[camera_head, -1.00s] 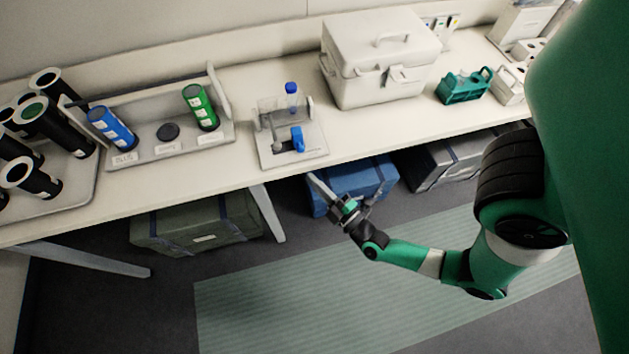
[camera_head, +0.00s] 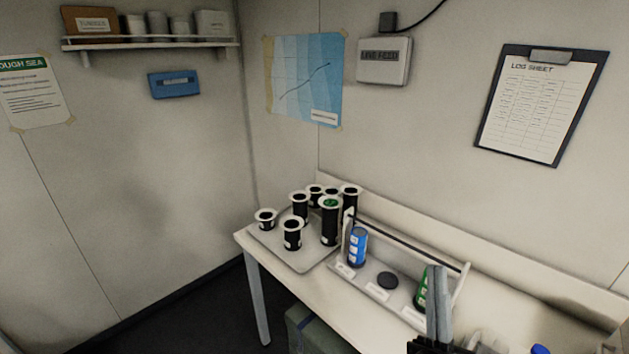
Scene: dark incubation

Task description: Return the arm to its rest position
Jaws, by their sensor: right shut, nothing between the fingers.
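My right gripper (camera_head: 438,304) shows at the bottom right of the head view. Its two fingers point up and lie together, shut with nothing between them. It appears in front of the rack (camera_head: 406,309), partly covering a green-labelled bottle (camera_head: 420,290). Whether it touches anything there cannot be told. The rest of the right arm is below the picture. My left gripper is not in view.
The bench (camera_head: 500,266) runs along the right wall. A tray (camera_head: 299,266) of black, white-rimmed tubes (camera_head: 292,236) stands at its left end. A blue bottle (camera_head: 357,247) and a black cap (camera_head: 387,280) are in the rack. A green case (camera_head: 318,331) lies under the bench.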

